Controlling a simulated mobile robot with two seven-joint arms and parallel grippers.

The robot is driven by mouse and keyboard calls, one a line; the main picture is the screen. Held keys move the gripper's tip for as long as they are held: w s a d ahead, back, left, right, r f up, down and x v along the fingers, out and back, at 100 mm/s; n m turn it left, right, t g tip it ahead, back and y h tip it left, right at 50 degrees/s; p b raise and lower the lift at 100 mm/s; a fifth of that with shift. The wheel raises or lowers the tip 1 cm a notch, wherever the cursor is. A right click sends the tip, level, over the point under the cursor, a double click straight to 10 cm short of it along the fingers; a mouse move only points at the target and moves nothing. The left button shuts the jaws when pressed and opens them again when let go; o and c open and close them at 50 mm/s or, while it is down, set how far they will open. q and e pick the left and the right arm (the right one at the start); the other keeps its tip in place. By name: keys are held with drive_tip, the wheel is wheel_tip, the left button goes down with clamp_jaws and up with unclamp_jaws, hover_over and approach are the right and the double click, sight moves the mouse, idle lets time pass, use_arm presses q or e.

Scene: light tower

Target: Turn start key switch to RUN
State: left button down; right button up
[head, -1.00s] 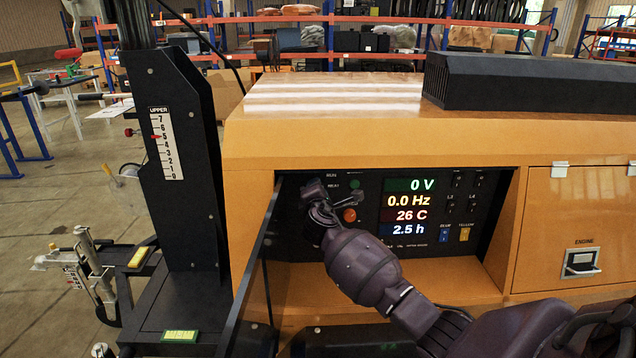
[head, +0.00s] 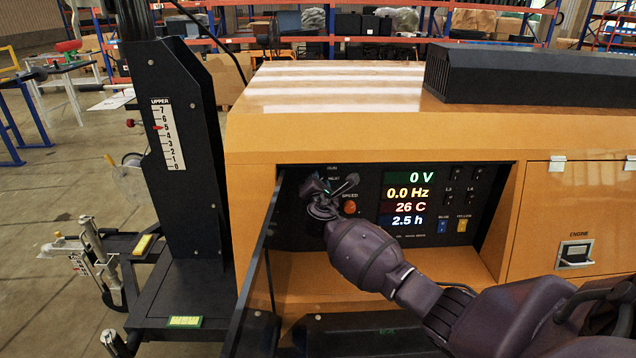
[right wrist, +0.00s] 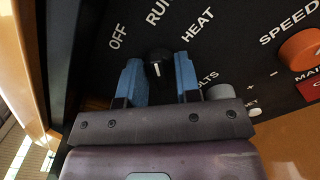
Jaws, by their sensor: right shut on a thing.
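The start key switch (right wrist: 158,66) is a black knob with a white mark, on the dark control panel (head: 365,228). OFF, RUN and HEAT are printed around it in the right wrist view. The white mark points up, roughly toward RUN. My right gripper (right wrist: 160,82) has its blue fingers on either side of the knob and is shut on it. In the head view, my right gripper (head: 322,192) is at the panel's upper left and hides the switch. My left gripper is not in view.
The panel sits in a recess of the orange housing (head: 400,140). A dark open door edge (head: 262,250) stands close left of my right gripper. An orange SPEED knob (head: 350,207) is just right of it. A black mast (head: 180,130) stands further left.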

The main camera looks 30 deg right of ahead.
drive_tip(key=o, duration=0.5)
drive_tip(key=shift+o, duration=0.2)
drive_tip(key=v, duration=1)
drive_tip(key=shift+s+a, duration=0.2)
drive_tip(key=shift+s, duration=0.15)
drive_tip(key=s+a+f+m+g+y+b, duration=0.1)
drive_tip(key=s+a+f+m+y, duration=0.15)
drive_tip(key=s+f, duration=0.45)
drive_tip(key=s+a+f+m+g+y, duration=0.1)
drive_tip(key=s+a+f+m+y, duration=0.25)
drive_tip(key=f, duration=0.65)
drive_tip(key=s+a+f+m+y, duration=0.1)
drive_tip(key=s+a+f+m, duration=0.1)
drive_tip(key=s+m, duration=0.5)
drive_tip(key=s+a+f+m+g+y+b, duration=0.1)
drive_tip(key=s+f+m, duration=0.4)
drive_tip(key=s, duration=0.8)
drive_tip(key=shift+a+f+m+g+y, duration=0.15)
drive_tip(key=shift+a+m+g+y, duration=0.15)
drive_tip(key=shift+a+m+y, duration=0.5)
